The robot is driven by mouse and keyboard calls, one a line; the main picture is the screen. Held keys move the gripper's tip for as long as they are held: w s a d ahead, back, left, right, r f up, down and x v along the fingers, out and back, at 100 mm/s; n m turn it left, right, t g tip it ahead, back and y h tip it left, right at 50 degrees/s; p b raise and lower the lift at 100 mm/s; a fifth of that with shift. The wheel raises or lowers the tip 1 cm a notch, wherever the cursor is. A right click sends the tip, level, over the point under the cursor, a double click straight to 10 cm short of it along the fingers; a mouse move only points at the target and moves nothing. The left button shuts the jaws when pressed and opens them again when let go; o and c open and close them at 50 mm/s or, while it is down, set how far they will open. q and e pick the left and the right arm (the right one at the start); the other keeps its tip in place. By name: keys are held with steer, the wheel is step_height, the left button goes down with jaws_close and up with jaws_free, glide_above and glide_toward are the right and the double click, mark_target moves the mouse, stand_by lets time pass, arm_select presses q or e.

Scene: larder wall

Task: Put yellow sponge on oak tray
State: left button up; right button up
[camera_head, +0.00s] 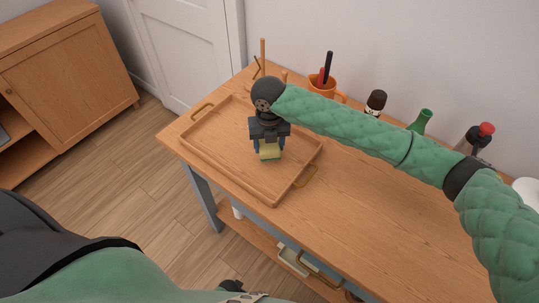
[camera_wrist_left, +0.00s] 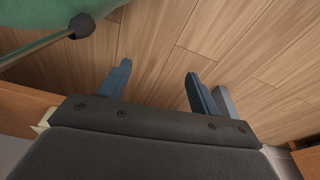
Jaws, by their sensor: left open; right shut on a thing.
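The yellow sponge (camera_head: 269,150) shows in the head view between the fingers of my right gripper (camera_head: 268,145). My right gripper is shut on it and points down over the oak tray (camera_head: 214,166). The sponge is over the middle of the tray; I cannot tell whether it touches the tray floor. The oak tray lies on the left end of the wooden table, with a raised rim and handles. In the left wrist view my left gripper (camera_wrist_left: 158,88) is open and empty above the wooden floor.
Behind the tray stand an orange mug (camera_head: 322,88) with pens, a dark jar (camera_head: 376,102), a green bottle (camera_head: 420,121) and a red-topped item (camera_head: 486,129). A wooden cabinet (camera_head: 62,72) is at the far left. The table front right of the tray is clear.

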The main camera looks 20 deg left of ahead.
step_height(320, 180, down, 4)
steer(key=b, duration=0.2)
steer(key=shift+r+b, duration=0.15)
steer(key=shift+b, duration=0.2)
arm_select(q)
step_height(320, 180, up, 6)
steer(key=w+d, duration=0.2)
steer(key=shift+w+d, duration=0.15)
arm_select(e)
steer(key=shift+d, duration=0.1)
steer(key=shift+f, duration=0.2)
steer(key=o, duration=1)
steer(key=shift+c, duration=0.2)
